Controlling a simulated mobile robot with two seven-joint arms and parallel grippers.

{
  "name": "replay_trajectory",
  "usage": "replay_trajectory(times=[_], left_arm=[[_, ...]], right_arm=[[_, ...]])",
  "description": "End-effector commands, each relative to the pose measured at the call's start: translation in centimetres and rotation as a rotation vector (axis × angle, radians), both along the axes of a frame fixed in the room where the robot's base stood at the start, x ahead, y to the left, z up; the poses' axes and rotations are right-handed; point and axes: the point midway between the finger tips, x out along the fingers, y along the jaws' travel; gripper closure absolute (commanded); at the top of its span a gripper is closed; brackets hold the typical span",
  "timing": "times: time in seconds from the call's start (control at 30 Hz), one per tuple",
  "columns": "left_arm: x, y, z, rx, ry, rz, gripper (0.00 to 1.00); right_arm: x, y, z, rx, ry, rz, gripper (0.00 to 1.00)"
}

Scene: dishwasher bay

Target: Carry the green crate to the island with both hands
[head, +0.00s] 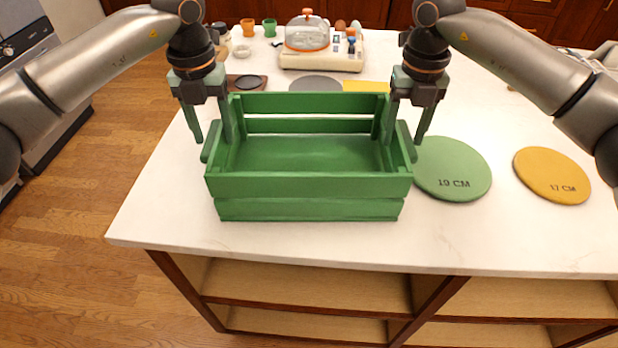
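The empty green crate (308,186) stands upright on the island's white top (160,215), near its front edge. It has slatted sides and a green handle bar on each end. My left gripper (212,140) is at the left end of the crate. Its fingers are spread, one outside the left handle and one on the inner side. My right gripper (406,138) is at the right end, with its fingers spread on either side of the right handle. Neither gripper appears closed on a handle. The underside of the crate is hidden.
A grey disc (315,84) and a yellow patch (366,86) lie behind. A glass-domed appliance (322,56) and orange and green cups (258,28) stand farther back.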

Motion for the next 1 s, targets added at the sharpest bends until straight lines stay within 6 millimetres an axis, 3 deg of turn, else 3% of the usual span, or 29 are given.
replay_trajectory(times=[0.13,0.47,0.57,1.0], left_arm=[[0.0,0.0,0.1,0.0,0.0,0.0,0.24],[0.1,0.0,0.5,0.0,-0.002,0.0,0.23],[0.1,0.0,1.8,-0.002,-0.004,0.001,0.23],[0.1,0.0,10.4,0.0,-0.003,0.001,0.23]], right_arm=[[0.0,0.0,0.0,0.0,0.0,0.0,0.23],[0.0,0.0,0.0,-0.001,0.001,0.0,0.23],[0.0,0.0,0.0,-0.001,0.001,0.0,0.23],[0.0,0.0,0.0,-0.001,0.001,0.0,0.23]])
